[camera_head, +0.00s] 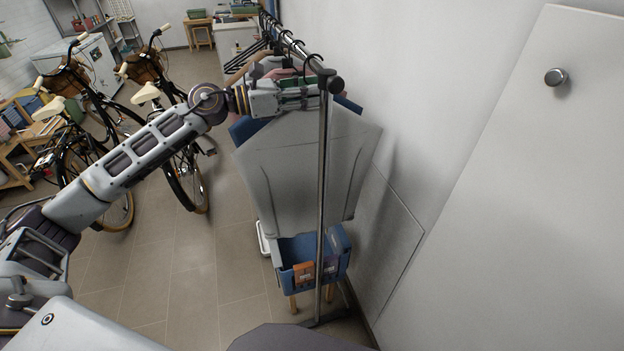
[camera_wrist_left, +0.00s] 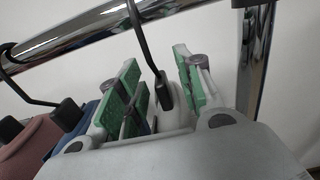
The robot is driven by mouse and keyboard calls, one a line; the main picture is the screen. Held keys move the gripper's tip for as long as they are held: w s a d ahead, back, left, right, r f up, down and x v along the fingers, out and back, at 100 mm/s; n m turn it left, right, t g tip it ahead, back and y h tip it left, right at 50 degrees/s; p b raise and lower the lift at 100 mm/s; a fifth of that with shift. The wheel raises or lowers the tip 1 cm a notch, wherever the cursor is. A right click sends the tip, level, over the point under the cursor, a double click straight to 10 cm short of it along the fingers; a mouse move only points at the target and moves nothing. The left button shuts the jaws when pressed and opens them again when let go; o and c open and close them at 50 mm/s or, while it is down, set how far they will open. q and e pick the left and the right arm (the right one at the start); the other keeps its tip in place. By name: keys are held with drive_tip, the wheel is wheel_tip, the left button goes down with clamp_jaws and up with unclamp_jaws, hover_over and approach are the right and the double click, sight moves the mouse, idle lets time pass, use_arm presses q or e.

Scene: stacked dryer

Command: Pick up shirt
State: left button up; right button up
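A light grey shirt (camera_head: 300,165) hangs from a hanger at the near end of a metal clothes rack (camera_head: 322,190). It also shows in the wrist view (camera_wrist_left: 205,152), with its black hanger hook (camera_wrist_left: 148,45) over the rail. My left gripper (camera_head: 300,95) is at the top of this shirt, just below the rail. In the wrist view, its green-padded fingers (camera_wrist_left: 160,88) are apart, one on each side of the collar and hook base. Whether a pad touches the collar is unclear. My right gripper is not in view.
A blue shirt (camera_wrist_left: 88,125) and a pink one (camera_wrist_left: 35,150) hang close behind. A blue crate (camera_head: 285,248) holding orange items stands below the grey shirt. A wall is close on the right. Bicycles (camera_head: 160,95) stand left; the tiled floor between is clear.

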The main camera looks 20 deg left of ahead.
use_arm(q)
drive_tip(key=shift+c, duration=0.3)
clamp_jaws()
idle(0.5)
